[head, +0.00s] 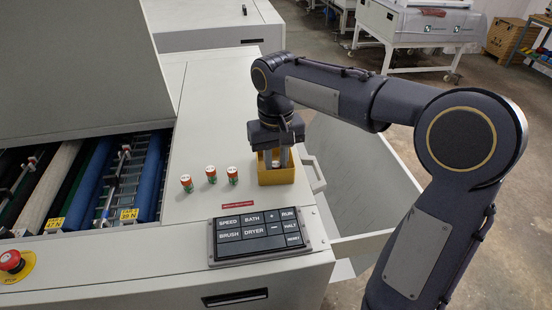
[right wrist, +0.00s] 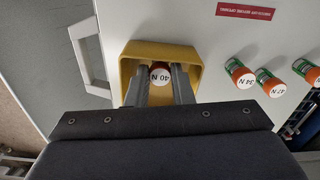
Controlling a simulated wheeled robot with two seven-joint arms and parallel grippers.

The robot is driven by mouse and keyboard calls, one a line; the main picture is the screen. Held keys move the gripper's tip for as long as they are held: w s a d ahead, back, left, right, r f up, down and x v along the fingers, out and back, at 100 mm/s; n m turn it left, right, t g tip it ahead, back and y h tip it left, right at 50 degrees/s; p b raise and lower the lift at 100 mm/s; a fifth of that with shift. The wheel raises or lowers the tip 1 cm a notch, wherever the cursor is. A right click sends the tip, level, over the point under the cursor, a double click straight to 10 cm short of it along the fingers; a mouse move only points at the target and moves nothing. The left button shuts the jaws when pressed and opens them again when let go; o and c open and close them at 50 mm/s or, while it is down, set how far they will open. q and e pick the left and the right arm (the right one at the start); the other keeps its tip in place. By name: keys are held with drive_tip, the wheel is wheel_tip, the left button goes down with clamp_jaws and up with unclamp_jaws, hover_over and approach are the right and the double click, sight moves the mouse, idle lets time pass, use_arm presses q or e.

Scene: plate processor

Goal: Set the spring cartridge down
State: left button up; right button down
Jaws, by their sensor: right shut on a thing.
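My right gripper (head: 278,160) points down into a yellow open box (head: 277,178) on the machine's light top. In the right wrist view, the fingers (right wrist: 163,85) are shut on a spring cartridge (right wrist: 161,76) with a white cap marked "40 N". The cartridge is within the outline of the yellow box (right wrist: 186,56); I cannot tell whether it touches the floor of the box. In the head view the held cartridge is mostly hidden by the fingers and box wall. My left gripper is not in view.
Several orange-green cartridges stand left of the box: one (head: 187,184), another (head: 211,175) and a third (head: 232,176). A keypad (head: 262,236) lies in front. A handle (head: 315,174) is right of the box. Rollers (head: 150,178) and a red stop button (head: 10,261) are at left.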

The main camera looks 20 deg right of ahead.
sight(276, 165)
drive_tip(key=c, duration=1.3)
unclamp_jaws()
wheel_tip(276, 165, up, 12)
drive_tip(key=shift+r+p, duration=0.15)
drive_tip(key=shift+p, duration=0.25)
